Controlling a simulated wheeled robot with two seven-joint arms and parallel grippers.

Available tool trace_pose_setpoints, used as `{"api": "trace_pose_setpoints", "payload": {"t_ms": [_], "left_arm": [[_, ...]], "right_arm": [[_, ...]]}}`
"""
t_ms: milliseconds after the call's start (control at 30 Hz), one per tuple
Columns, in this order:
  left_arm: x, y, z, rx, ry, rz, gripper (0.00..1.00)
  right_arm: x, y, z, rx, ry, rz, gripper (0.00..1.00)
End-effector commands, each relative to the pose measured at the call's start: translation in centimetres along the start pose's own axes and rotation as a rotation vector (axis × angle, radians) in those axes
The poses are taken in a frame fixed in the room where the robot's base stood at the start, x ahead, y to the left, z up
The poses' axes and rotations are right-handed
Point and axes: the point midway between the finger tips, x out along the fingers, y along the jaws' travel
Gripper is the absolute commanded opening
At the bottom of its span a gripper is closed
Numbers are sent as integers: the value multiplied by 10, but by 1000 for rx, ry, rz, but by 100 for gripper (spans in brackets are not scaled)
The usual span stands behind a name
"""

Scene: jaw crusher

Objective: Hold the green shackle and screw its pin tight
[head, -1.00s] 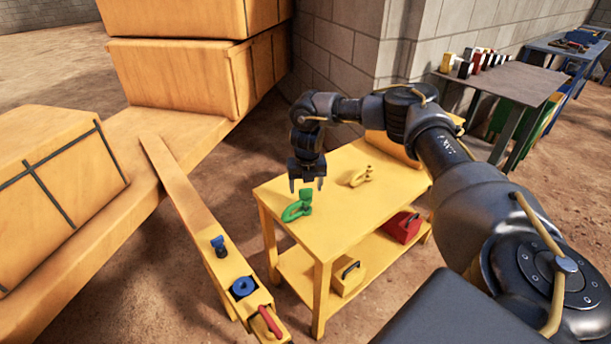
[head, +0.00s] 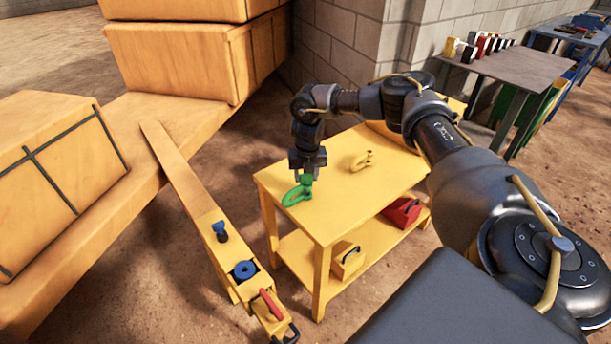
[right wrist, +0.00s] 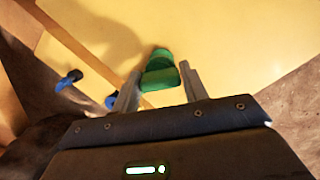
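The green shackle (head: 297,194) lies near the left front part of the yellow table top, with its pin end upright under my right gripper. My right gripper (head: 307,178) points down over it, one finger on each side of the green pin end. In the right wrist view the green shackle (right wrist: 161,74) shows between the two spread fingers of my right gripper (right wrist: 160,80). The fingers look close to it; whether they touch cannot be told. My left gripper is out of view.
The yellow table (head: 345,205) also holds a yellow shackle (head: 361,160). Its lower shelf carries a red box (head: 402,211) and a yellow box (head: 347,262). A long beam (head: 185,190) with a blue knob and red handle stands to the left. Grey wall lies behind.

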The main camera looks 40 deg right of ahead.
Motion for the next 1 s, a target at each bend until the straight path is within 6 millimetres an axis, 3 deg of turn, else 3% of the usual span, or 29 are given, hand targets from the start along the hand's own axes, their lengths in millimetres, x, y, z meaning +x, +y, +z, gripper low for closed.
{"api": "trace_pose_setpoints", "payload": {"t_ms": [33, 167, 533, 1000], "left_arm": [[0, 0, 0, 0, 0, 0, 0], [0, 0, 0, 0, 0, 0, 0], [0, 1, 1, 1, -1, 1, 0], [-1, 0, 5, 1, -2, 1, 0]], "right_arm": [[0, 0, 0, 0, 0, 0, 51], [0, 0, 0, 0, 0, 0, 67], [-8, 0, 1, 0, -1, 2, 67], [-92, 0, 1, 0, -2, 2, 67]]}}
